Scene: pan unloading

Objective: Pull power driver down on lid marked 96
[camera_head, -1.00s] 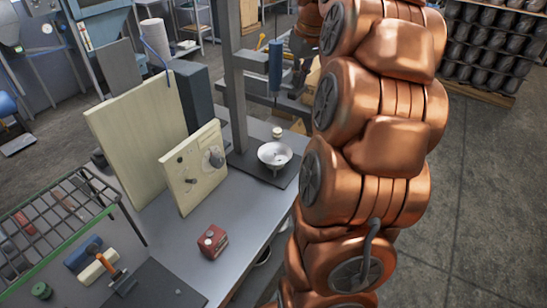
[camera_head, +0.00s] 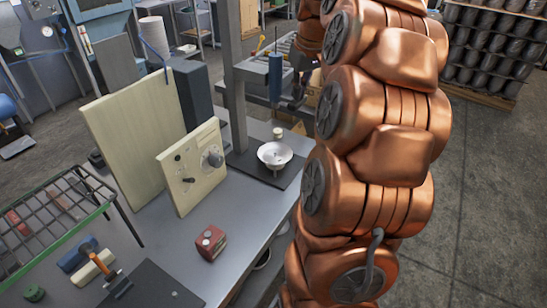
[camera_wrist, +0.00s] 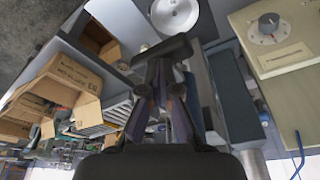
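The power driver (camera_head: 275,80) is a blue cylinder hanging upright from the grey post (camera_head: 234,85). Below it, a pale round lid or bowl (camera_head: 274,154) sits on a dark plate; it also shows at the top of the wrist view (camera_wrist: 174,14). No number 96 can be read on it. My gripper (camera_head: 296,97) is small and dark, just right of the driver and above the bench. In the wrist view my gripper (camera_wrist: 160,75) points towards the lid, with a dark bar across its fingertips. Whether its fingers are closed on the driver is unclear.
A cream control panel with a dial (camera_head: 192,168) stands left of the lid, before a tall cream board (camera_head: 130,130). A small red box (camera_head: 211,242) sits on the bench. A wire rack (camera_head: 45,225) is at left. Cardboard boxes (camera_wrist: 65,80) lie beyond.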

